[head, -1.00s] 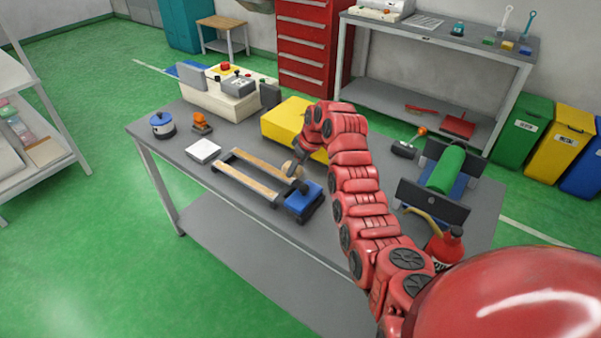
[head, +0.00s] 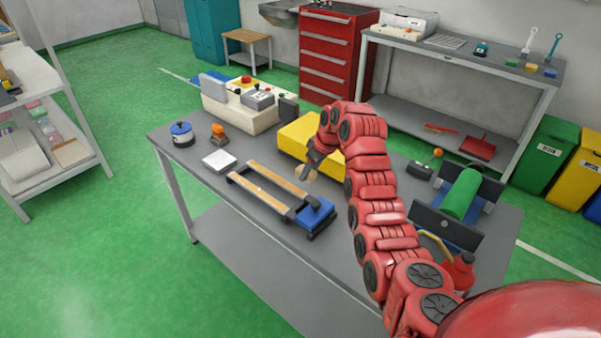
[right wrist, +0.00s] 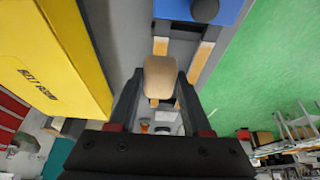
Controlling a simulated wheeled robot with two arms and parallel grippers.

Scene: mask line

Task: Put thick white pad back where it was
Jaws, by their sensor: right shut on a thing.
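The thick white pad (head: 219,161) lies flat on the grey worktable, left of the wooden-railed frame. My right gripper (head: 310,170) is over the table between the yellow box and the railed frame, well to the right of the pad. It is shut on a small beige block (right wrist: 160,77), which shows between the fingers in the right wrist view. The block also shows in the head view (head: 307,174), beside the frame's right end; it seems held above the table. My left gripper is not in view.
The railed frame (head: 264,189) carries a blue block (head: 315,212) at its near end. A yellow box (head: 300,136) stands behind my gripper.

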